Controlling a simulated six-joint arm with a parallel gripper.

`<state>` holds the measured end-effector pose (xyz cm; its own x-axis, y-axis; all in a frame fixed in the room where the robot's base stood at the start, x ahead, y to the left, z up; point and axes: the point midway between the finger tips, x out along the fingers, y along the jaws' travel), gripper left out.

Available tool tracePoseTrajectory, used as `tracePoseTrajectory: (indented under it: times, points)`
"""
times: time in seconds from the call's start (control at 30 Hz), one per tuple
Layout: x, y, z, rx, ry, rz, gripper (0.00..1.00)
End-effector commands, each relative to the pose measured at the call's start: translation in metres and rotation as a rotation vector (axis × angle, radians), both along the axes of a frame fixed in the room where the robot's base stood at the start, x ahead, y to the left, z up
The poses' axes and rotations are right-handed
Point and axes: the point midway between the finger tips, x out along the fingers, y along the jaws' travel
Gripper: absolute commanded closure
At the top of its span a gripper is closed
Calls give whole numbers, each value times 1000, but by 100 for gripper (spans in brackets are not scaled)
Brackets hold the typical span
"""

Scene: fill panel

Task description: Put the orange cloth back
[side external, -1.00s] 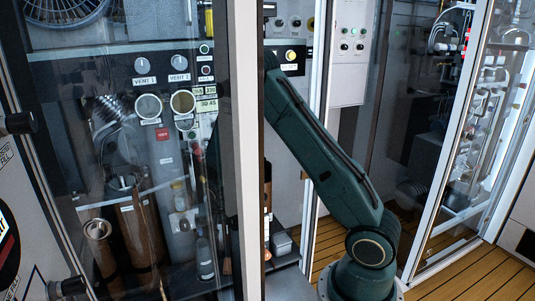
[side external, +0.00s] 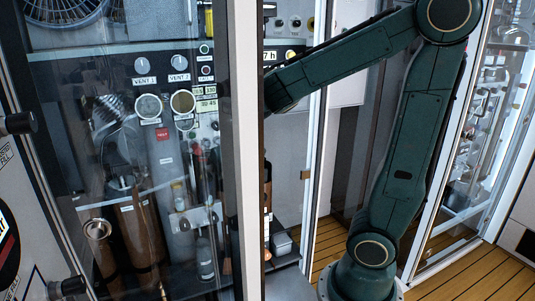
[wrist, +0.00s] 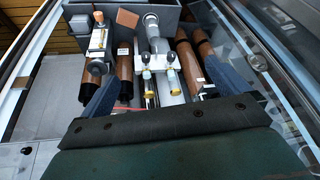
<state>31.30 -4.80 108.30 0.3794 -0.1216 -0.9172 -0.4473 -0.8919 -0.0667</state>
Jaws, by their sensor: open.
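In the wrist view, a small flat orange-brown square (wrist: 127,18) lies at the rim of a grey bin at the top. It may be the orange cloth; it is too small to tell its material. My gripper (wrist: 166,70) is open, with its two blue-grey fingers wide apart and no cloth between them. The square is beyond the fingers, apart from them, towards the upper left. In the side view, my gripper is mostly hidden behind the cabinet's door frame and glass.
Brown cylinders (wrist: 187,62) and a white valve fitting (wrist: 155,62) stand below and between the fingers. The cabinet door frame (side external: 242,150) and its glass are close to my arm. Wooden floor (side external: 318,235) is free outside.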

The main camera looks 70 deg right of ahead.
Motion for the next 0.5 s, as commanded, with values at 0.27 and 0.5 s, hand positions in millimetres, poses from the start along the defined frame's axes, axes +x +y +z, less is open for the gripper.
tracePoseTrajectory:
  times: [0.27, 0.5]
  points:
    - [-51, 23, 37, -22, -32, 181, 0]
    - [-97, 38, 55, -53, -56, 337, 0]
